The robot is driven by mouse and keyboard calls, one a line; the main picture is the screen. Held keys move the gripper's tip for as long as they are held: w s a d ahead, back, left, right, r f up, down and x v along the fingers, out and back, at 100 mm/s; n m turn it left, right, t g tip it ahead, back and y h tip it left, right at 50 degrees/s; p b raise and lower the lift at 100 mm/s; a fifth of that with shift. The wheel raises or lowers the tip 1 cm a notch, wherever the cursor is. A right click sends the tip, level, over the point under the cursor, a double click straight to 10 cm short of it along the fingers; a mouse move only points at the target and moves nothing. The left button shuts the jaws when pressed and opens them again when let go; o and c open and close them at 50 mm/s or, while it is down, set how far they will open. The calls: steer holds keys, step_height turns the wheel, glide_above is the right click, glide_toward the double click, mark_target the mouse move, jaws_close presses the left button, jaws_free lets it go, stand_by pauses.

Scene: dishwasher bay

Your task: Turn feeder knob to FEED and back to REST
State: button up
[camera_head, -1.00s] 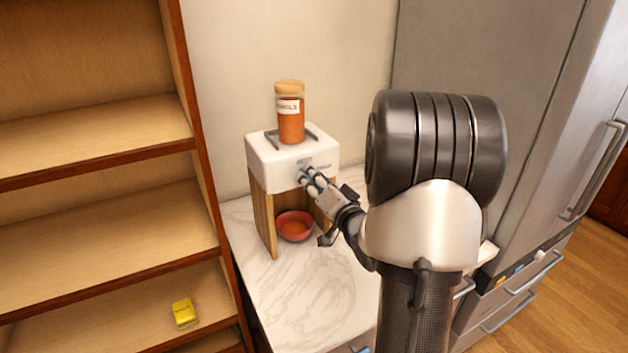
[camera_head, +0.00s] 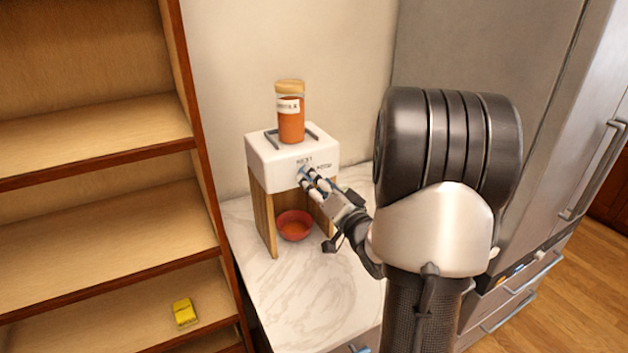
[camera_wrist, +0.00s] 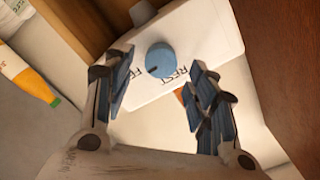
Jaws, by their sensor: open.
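The feeder (camera_head: 268,160) is a white box on wooden side panels, with an orange jar (camera_head: 291,118) on top and a red bowl (camera_head: 295,225) beneath. Its blue round knob (camera_wrist: 160,58) shows in the wrist view, with a dark mark pointing lower left. REST (camera_wrist: 176,80) is printed beside it; the FEED label (camera_wrist: 130,82) is partly hidden by a finger. My gripper (camera_head: 309,178) is at the feeder's front face. In the wrist view my gripper (camera_wrist: 162,76) is open, one finger on each side of the knob. I cannot tell whether they touch it.
A wooden shelf unit (camera_head: 100,135) with a yellow item (camera_head: 185,313) stands left of the marble counter (camera_head: 310,300). A grey fridge (camera_head: 480,50) stands to the right. The counter in front of the feeder is clear.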

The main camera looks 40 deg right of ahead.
steer(key=v, duration=0.5)
steer(key=shift+s, duration=0.25)
steer(key=shift+r, duration=0.1)
